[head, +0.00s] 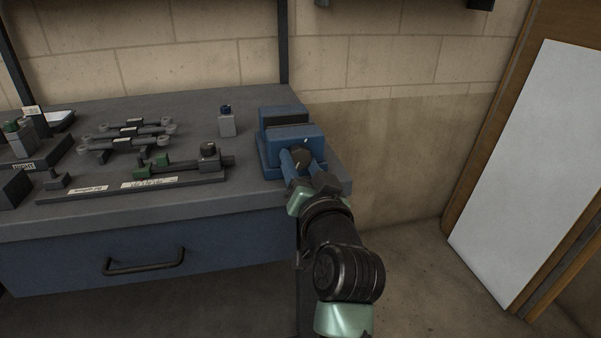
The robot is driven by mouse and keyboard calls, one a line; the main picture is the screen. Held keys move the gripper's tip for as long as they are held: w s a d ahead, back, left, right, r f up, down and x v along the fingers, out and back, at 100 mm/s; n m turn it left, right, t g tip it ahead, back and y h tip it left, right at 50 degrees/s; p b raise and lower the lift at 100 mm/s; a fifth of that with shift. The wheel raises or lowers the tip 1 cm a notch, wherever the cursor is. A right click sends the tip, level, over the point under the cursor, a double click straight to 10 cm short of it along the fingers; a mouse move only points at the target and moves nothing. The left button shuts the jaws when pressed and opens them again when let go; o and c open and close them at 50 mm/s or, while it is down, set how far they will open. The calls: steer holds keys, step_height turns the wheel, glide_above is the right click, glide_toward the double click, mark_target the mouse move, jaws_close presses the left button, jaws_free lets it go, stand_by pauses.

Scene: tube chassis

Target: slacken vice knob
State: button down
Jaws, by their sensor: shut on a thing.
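The blue vice (292,132) sits at the right end of the grey workbench. Its dark round knob (301,155) is on the front face, with a small light mark on it. My gripper (302,161) reaches up from the lower right and is shut on the knob, with one blue finger on its left side and the other on its right. The fingers hide part of the knob's rim and the lower front of the vice.
A dark fixture board (130,188) with labels and green clamps lies near the front edge. Several tube parts lie behind it. A white board (530,170) leans at the right.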

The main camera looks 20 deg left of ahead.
steer(key=n+b, duration=0.3)
steer(key=n, duration=0.2)
steer(key=shift+n, duration=0.4)
steer(key=n+b, duration=0.1)
steer(key=n, duration=0.2)
steer(key=n+b, duration=0.2)
steer(key=n, duration=0.1)
steer(key=shift+w+d+b, duration=0.15)
steer(key=shift+b, duration=0.15)
steer(key=n+b, duration=0.2)
steer(key=n, duration=0.3)
steer(key=shift+d+r+n+b, duration=0.1)
steer(key=shift+n+b, duration=0.2)
steer(key=shift+b, duration=0.05)
steer(key=n+b, duration=0.1)
steer(key=n, duration=0.2)
steer(key=shift+r, duration=0.1)
steer(key=shift+r+n+b, duration=0.15)
steer(key=shift+n+b, duration=0.4)
steer(key=shift+n, duration=0.75)
